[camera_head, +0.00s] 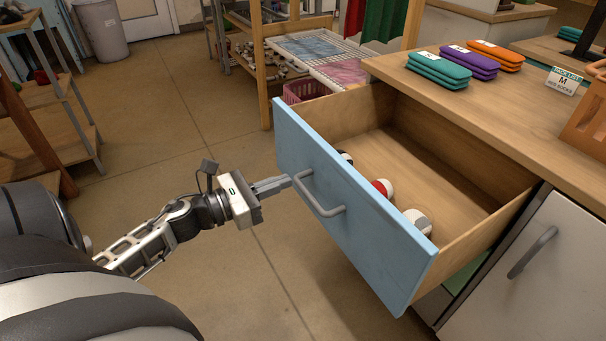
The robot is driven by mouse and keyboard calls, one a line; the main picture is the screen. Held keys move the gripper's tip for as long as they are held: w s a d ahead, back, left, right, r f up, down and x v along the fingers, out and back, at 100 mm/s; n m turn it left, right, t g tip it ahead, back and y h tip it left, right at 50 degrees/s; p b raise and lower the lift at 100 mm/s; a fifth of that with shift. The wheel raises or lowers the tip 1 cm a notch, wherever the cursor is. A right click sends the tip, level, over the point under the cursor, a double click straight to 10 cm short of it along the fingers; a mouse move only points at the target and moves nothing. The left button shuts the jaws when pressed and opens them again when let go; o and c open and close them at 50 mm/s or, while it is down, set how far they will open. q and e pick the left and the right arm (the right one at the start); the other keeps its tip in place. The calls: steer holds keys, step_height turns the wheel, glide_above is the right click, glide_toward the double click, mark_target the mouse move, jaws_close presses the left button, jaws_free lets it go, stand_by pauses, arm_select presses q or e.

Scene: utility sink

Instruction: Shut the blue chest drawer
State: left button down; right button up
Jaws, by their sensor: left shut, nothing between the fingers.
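The blue chest drawer (345,205) is pulled well out of the wooden-topped chest, and its inside shows. Its grey bar handle (318,196) is on the front panel. Several small rolled items (383,187) in white, red and grey lie in the drawer just behind the front. My left gripper (288,181) is shut and empty, in front of the drawer's blue front, with its fingertips at the left end of the handle. I cannot tell whether they touch. My right gripper is not in view.
Folded teal (439,70), purple (469,62) and orange (496,55) stacks lie on the countertop (470,105) beside a small sign (563,81). A white cabinet door (530,270) is right of the drawer. A wooden rack (266,70) stands behind. The floor left of the drawer is clear.

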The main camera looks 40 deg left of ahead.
mark_target(316, 169)
arm_select(q)
steer(key=x, duration=0.6)
stand_by(0.3)
